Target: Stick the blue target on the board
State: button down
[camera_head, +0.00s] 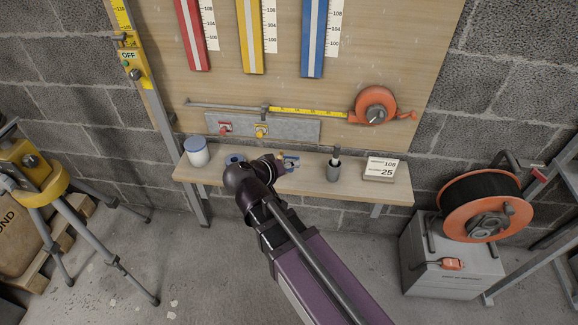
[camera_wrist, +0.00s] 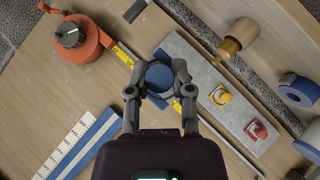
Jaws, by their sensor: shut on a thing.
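My gripper (camera_wrist: 160,76) is shut on a round blue piece, the blue target (camera_wrist: 159,79), in the wrist view. The target is held in front of the board, beside the grey metal plate (camera_wrist: 205,70); I cannot tell whether it touches anything. The plate carries a yellow target (camera_wrist: 221,96) and a red target (camera_wrist: 256,131). In the head view the plate (camera_head: 295,129) is on the wooden board (camera_head: 375,55) above the shelf, with the red (camera_head: 224,127) and yellow (camera_head: 261,131) targets at its left. My arm hides part of the shelf, and a blue bit shows at my gripper (camera_head: 287,163).
The shelf (camera_head: 310,189) holds a white jar (camera_head: 196,151), a blue roll (camera_head: 235,159), a grey cup (camera_head: 333,169) and a number card (camera_head: 379,169). An orange tape reel (camera_head: 374,105) with yellow tape is above the plate. A cable reel (camera_head: 484,204) stands right, a tripod left.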

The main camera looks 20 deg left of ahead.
jog(key=shift+s, duration=0.2)
jog(key=shift+s+d, duration=0.15)
jog(key=shift+s, duration=0.4)
jog(key=shift+s+d, duration=0.15)
jog(key=shift+s, duration=0.35)
jog(key=shift+s+d, duration=0.1)
jog(key=shift+s, duration=0.2)
jog(key=shift+s+d, duration=0.15)
jog(key=shift+s, duration=0.55)
jog(key=shift+s+d, duration=0.1)
jog(key=shift+s, duration=0.25)
jog(key=shift+s+d, duration=0.15)
jog(key=shift+s, duration=0.5)
jog(key=shift+s, duration=0.1)
jog(key=shift+r, duration=0.1)
notch_tip(320, 180, up, 25)
jog(key=p, duration=2.5)
jog(key=shift+f, duration=0.2)
